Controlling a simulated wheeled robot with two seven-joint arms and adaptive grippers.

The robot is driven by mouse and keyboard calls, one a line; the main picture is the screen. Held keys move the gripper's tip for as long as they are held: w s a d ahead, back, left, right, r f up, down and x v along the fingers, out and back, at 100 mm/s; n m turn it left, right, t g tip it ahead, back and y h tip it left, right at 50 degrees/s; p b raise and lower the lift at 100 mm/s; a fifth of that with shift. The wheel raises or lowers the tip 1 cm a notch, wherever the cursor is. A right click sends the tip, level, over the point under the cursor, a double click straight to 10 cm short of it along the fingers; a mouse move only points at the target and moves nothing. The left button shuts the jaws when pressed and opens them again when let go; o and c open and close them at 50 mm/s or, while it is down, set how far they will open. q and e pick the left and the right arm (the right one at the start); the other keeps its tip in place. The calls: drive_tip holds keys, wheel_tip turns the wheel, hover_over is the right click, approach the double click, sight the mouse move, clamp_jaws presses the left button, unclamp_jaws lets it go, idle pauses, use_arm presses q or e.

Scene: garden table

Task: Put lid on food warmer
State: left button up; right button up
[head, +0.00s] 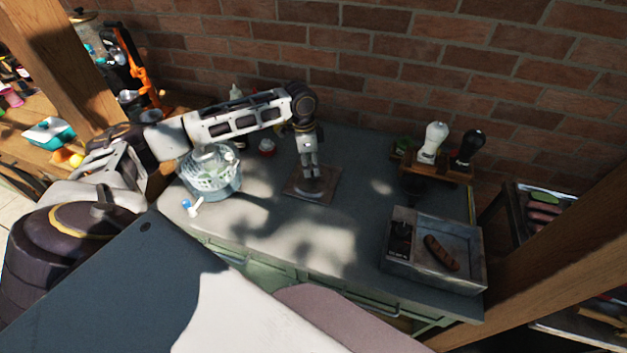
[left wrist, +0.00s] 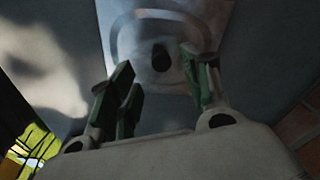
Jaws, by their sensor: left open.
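A square metal lid (head: 327,192) lies flat on the grey tabletop (head: 270,220), left of the food warmer. In the left wrist view the lid (left wrist: 213,22) shows a dark knob (left wrist: 161,58) at its middle. My left gripper (head: 312,174) points down over the lid and is open. In the left wrist view its fingers (left wrist: 156,70) stand on either side of the knob; I cannot tell if they touch it. The grey food warmer (head: 432,277) stands at the table's right end. Its right compartment is uncovered and holds a sausage (head: 441,252). My right gripper is not in view.
A glass bowl (head: 213,182) stands on the left under my left arm. A wooden rack with a white shaker (head: 433,142) and a black shaker (head: 467,150) stands behind the food warmer. A brick wall (head: 420,70) closes the back. The tabletop between lid and food warmer is clear.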

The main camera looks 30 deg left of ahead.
sight(313, 173)
use_arm(q)
drive_tip(key=shift+f, duration=0.1)
drive_tip(key=shift+w+d+f+p, duration=0.15)
drive_tip(key=shift+f+p, duration=0.05)
drive_tip(key=shift+f, duration=1.05)
drive_tip(key=shift+w+d+f+p, duration=0.1)
drive_tip(key=shift+f+p, duration=0.1)
drive_tip(key=shift+f, duration=1.05)
clamp_jaws()
